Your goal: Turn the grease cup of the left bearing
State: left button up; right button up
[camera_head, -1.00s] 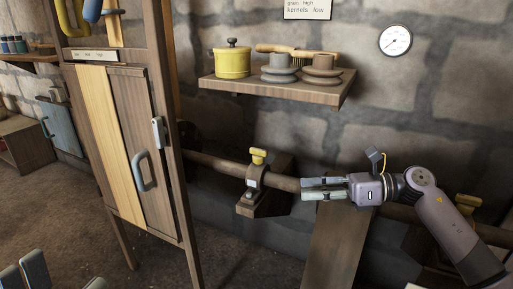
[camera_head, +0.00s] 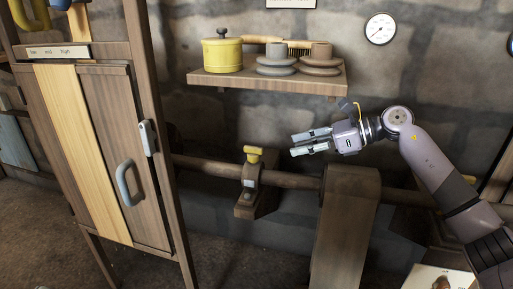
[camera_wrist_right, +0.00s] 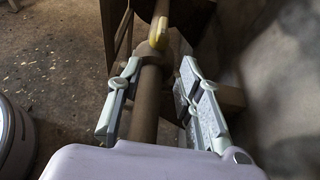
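The left bearing (camera_head: 246,196) is a small brown block with a pale cap, around a long horizontal shaft (camera_head: 296,182). Its yellow grease cup (camera_head: 253,152) stands on top; it also shows in the right wrist view (camera_wrist_right: 158,32), ahead of the fingers. My right gripper (camera_head: 310,142) is open and empty, right of the cup and slightly above it, fingers pointing left. It is apart from the cup. In the right wrist view (camera_wrist_right: 157,100) the two fingers are wide apart, with the shaft beneath and between them. My left gripper is out of view.
A wall shelf (camera_head: 265,84) above holds a yellow pot (camera_head: 222,55), a brush and stacked pulleys (camera_head: 321,56). A wooden cabinet (camera_head: 133,150) stands left of the bearing. A gauge (camera_head: 380,29) hangs on the wall.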

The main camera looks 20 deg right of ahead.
aim_at(257, 147)
jog(key=r+b+x, duration=0.1)
jog(key=x, duration=0.6)
jog(key=a+r+b+x, duration=0.1)
jog(key=x, duration=0.3)
jog(key=shift+w+a+r+b, duration=0.1)
jog(key=shift+w+r+b, duration=0.15)
jog(key=shift+w, duration=0.2)
jog(key=shift+a+f, duration=0.1)
jog(key=shift+f, duration=0.15)
grip_shut()
